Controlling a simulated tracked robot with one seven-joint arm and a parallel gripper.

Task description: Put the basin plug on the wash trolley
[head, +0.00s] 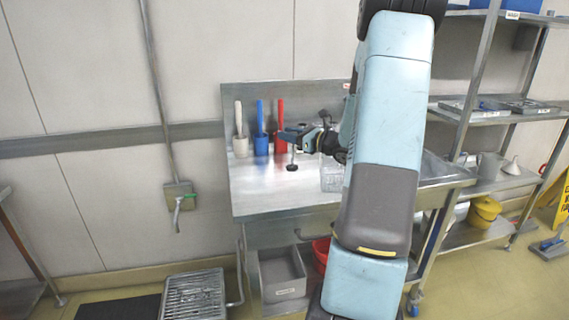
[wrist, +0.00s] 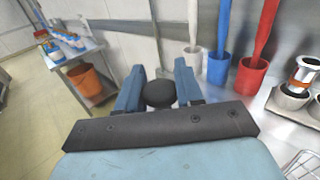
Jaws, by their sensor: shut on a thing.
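The basin plug is a dark round piece (head: 292,167) that hangs below my gripper (head: 290,136) over the steel bench in the head view. In the wrist view the dark round plug (wrist: 160,94) sits between the two blue fingers of my gripper (wrist: 159,86). My gripper is shut on it. I cannot tell for sure which piece is the wash trolley. A low steel frame with a slatted top (head: 195,297) stands on the floor left of the bench. A steel table with bottles (wrist: 75,52) shows at the left of the wrist view.
White, blue and red brush holders (head: 261,145) stand at the back of the steel bench (head: 262,200). A grey bin (head: 280,275) and a red bucket (head: 320,255) are beneath it. Steel shelving (head: 480,120) stands to the right. Open floor lies at left.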

